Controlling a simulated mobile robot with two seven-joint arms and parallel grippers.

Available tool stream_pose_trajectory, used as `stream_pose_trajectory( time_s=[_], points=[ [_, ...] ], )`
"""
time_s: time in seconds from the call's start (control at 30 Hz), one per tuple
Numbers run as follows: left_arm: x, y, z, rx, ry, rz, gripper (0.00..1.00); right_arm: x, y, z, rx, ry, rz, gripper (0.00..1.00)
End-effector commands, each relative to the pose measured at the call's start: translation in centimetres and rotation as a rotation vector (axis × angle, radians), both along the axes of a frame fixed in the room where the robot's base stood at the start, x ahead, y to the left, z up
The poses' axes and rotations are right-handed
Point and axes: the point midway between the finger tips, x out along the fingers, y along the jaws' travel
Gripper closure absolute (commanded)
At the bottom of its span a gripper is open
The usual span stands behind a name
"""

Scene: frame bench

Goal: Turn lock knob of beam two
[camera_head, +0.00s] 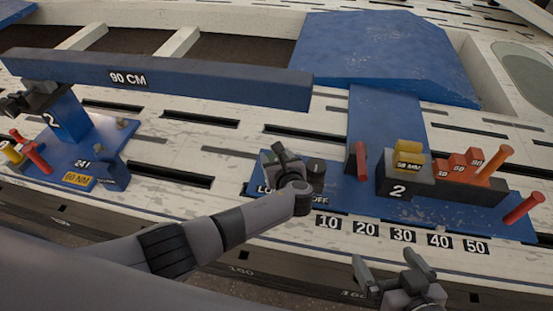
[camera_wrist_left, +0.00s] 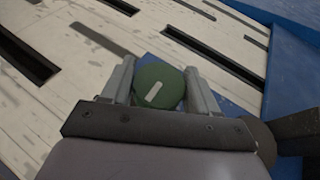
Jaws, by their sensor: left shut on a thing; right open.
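A green round knob (camera_wrist_left: 159,87) with a white mark sits between the two fingers of my left gripper (camera_wrist_left: 160,82) in the left wrist view, which is shut on it. In the head view my left gripper (camera_head: 284,160) stands over the blue base plate (camera_head: 340,200) with the partly covered LOCK and OFF labels; the knob is hidden there. My right gripper (camera_head: 390,264) is open and empty at the bottom, in front of the number labels. The blue beam (camera_head: 200,82) marked 90 CM lies across the upper left, near a post (camera_head: 66,122) marked 2.
A dark cylinder (camera_head: 316,174) stands right beside my left gripper. To the right are a grey block (camera_head: 405,188) marked 2, a yellow block (camera_head: 408,161), orange blocks (camera_head: 460,165) and red handles (camera_head: 523,207). The slotted pale bench (camera_head: 240,150) is clear behind the gripper.

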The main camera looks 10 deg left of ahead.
Motion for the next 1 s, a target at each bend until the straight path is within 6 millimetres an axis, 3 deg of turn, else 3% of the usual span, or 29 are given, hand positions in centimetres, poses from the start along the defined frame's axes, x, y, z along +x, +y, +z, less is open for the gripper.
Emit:
stream_pose_trajectory(
  time_s=[0.5,0.53,0.6,1.0],
  points=[
    [-0.01,0.08,-0.09,-0.001,0.002,0.020,0.71,0.03,-0.04,-0.09,-0.003,-0.001,0.001,0.00],
    [-0.01,0.08,-0.09,-0.001,0.002,0.020,0.34,0.01,-0.06,-0.10,-0.003,0.000,0.001,0.00],
    [0.00,0.08,-0.08,-0.001,0.002,0.020,0.20,-0.02,-0.08,-0.13,-0.004,0.001,0.000,0.00],
    [-0.77,-0.42,0.60,-0.001,0.001,0.017,0.20,-0.09,-0.27,0.46,-0.003,0.007,-0.005,0.00]
  ],
)
